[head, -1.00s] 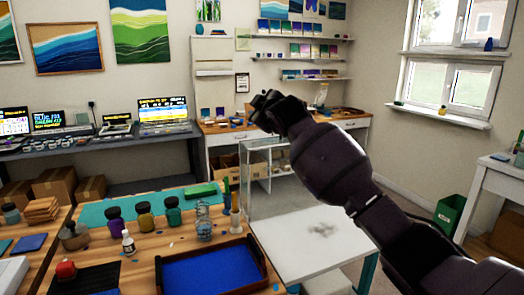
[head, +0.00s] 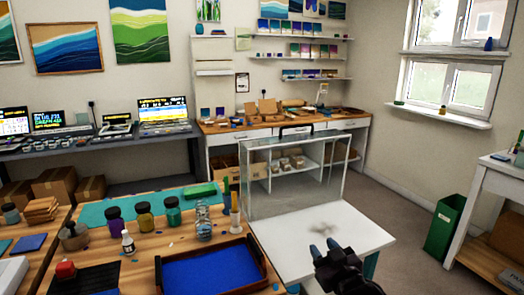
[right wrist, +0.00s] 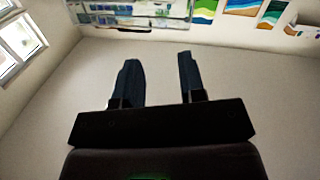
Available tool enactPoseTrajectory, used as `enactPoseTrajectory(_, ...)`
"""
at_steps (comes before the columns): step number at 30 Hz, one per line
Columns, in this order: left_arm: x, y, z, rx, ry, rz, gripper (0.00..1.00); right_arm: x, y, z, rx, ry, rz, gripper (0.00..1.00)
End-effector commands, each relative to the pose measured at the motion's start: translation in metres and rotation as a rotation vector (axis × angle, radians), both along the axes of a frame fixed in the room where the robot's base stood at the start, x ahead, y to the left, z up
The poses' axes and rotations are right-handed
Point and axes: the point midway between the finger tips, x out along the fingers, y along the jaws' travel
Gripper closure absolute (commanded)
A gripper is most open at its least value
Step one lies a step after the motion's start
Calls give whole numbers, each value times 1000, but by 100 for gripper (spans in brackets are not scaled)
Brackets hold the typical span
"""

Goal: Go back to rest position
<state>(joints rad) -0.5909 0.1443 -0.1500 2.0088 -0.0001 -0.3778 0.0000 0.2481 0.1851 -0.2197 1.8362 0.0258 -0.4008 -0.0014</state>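My right gripper (head: 327,252) shows at the bottom of the head view, low in front of the white table (head: 300,247) with the clear-walled case. In the right wrist view its two dark fingers (right wrist: 160,75) stand apart with nothing between them. My left gripper is in neither view.
A wooden workbench (head: 90,262) at the left holds pigment jars (head: 144,216), a glass jar (head: 204,224) and a blue-filled tray (head: 212,270). A clear case (head: 290,180) stands on the white table. A green bin (head: 444,226) stands at the right by another table. Floor between is open.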

Motion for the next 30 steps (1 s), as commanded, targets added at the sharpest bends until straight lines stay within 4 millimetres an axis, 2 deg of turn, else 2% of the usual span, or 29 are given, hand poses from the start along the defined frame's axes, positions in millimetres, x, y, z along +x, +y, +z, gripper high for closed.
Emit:
enactPoseTrajectory(1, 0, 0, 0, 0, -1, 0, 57, -16, -10, -17, 10, 24, -17, 63)
enactPoseTrajectory(11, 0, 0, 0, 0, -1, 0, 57, -122, -67, -110, 27, 195, -138, 63)
enactPoseTrajectory(21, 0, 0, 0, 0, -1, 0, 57, -255, -113, -207, 22, 461, -260, 63)
enactPoseTrajectory(25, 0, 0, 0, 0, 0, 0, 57, -296, -121, -231, 18, 540, -288, 63)
enactPoseTrajectory(27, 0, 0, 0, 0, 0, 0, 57, -310, -123, -238, 17, 567, -297, 63)
enactPoseTrajectory(30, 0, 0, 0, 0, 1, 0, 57, -321, -125, -243, 15, 588, -303, 63)
